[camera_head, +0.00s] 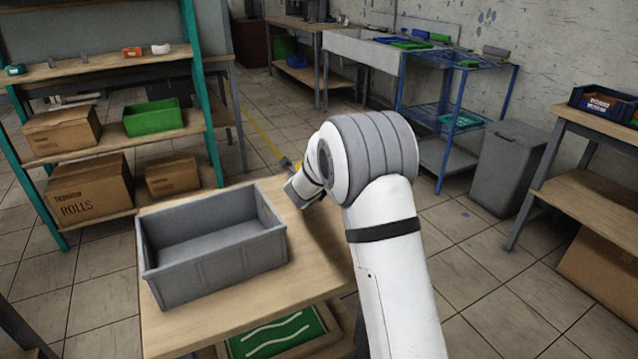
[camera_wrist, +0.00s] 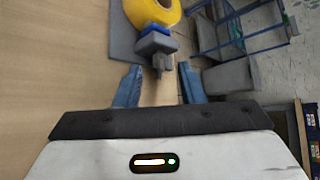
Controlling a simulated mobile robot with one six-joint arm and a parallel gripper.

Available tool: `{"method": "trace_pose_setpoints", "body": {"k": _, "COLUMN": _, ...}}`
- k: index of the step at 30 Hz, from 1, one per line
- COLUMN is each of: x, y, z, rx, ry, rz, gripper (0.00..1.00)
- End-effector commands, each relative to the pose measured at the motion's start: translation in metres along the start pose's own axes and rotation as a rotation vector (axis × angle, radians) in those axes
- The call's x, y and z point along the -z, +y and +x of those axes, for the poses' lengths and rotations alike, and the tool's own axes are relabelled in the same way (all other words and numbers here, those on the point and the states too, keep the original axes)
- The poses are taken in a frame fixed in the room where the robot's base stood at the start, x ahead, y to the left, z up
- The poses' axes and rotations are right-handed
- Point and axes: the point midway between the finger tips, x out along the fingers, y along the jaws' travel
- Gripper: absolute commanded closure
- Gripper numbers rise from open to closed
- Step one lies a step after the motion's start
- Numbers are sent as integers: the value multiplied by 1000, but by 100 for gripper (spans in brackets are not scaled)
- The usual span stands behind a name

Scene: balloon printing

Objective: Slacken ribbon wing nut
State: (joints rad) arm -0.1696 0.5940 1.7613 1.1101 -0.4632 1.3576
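In the wrist view, a dark grey piece (camera_wrist: 161,62), which looks like the wing nut, sticks out from a grey and blue block (camera_wrist: 155,40). A yellow ribbon roll (camera_wrist: 152,9) is behind the block, cut by the top edge. My gripper (camera_wrist: 160,68) has its two blue fingers apart, one on each side of the dark piece's line. Nothing is held between them. I cannot tell whether the fingertips reach the piece's depth. In the head view, my arm hides most of the roll and block; only a yellow sliver (camera_head: 299,165) shows.
A grey open bin (camera_head: 212,277) stands on the wooden table (camera_head: 190,327), left of my arm. A shelf with boxes (camera_head: 92,189) and a green crate (camera_head: 153,117) is at the left. A blue rack (camera_head: 450,108) and grey cabinet (camera_head: 507,167) stand beyond. Open tiled floor lies between.

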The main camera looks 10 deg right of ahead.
Motion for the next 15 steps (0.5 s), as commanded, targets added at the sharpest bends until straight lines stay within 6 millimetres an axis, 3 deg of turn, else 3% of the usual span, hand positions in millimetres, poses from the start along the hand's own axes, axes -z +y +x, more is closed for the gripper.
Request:
{"method": "trace_pose_setpoints", "body": {"k": 6, "x": -2, "y": -1, "z": -37, "rx": 1, "ry": -1, "rz": -1, "gripper": 64}}
{"method": "trace_pose_setpoints", "body": {"k": 15, "x": 0, "y": -1, "z": -50, "rx": 2, "ry": 0, "rz": 0, "gripper": 64}}
